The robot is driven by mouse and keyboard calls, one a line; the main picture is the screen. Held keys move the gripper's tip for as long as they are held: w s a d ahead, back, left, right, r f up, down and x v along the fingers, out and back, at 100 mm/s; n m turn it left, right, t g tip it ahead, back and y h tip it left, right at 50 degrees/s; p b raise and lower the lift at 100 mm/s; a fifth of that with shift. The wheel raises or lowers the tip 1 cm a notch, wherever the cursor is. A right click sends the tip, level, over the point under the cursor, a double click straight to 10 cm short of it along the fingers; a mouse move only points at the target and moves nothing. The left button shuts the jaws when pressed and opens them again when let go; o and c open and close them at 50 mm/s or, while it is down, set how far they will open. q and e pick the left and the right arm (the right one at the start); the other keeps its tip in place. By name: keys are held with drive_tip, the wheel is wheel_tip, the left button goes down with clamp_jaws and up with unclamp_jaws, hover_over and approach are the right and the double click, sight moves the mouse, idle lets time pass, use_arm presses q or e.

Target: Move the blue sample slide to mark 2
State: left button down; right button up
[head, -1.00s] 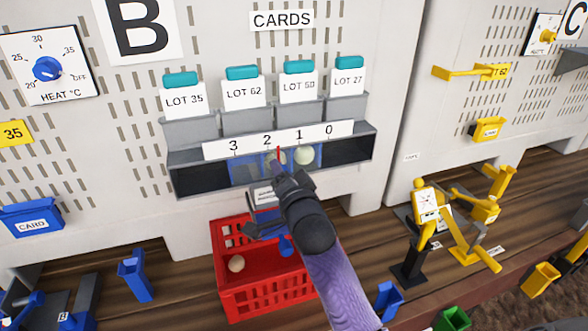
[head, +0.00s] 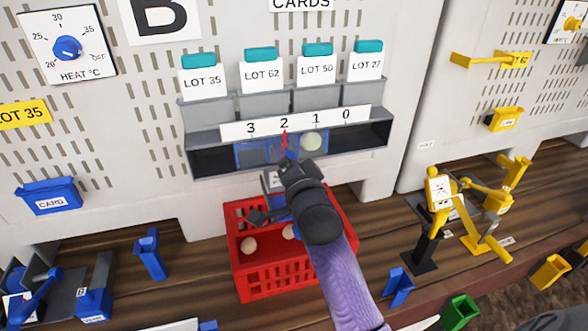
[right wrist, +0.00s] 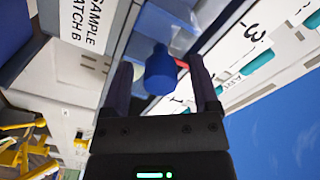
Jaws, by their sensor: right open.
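The blue sample slide (head: 252,154) sits in the dark slot under the number strip (head: 294,124). Its see-through blue part spans from about mark 3 to mark 1, partly hidden by my right gripper (head: 285,172). A red pointer (head: 285,140) stands at mark 2. A pale ball (head: 311,141) shows behind the slide near mark 1. In the right wrist view a blue knob (right wrist: 160,72) lies between the open fingers of my right gripper (right wrist: 161,66), with a gap to at least the right finger. My left gripper is out of view.
A red crate (head: 275,283) with pale balls (head: 249,245) stands below the slot. Card holders (head: 263,103) are above the strip. A yellow stand (head: 439,190) is on the right, a blue one (head: 149,255) on the left. A label (right wrist: 83,25) shows beside my gripper.

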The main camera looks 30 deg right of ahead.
drive_tip(key=b+v, duration=0.1)
drive_tip(key=v, duration=0.8)
drive_tip(key=shift+s+d, duration=0.1)
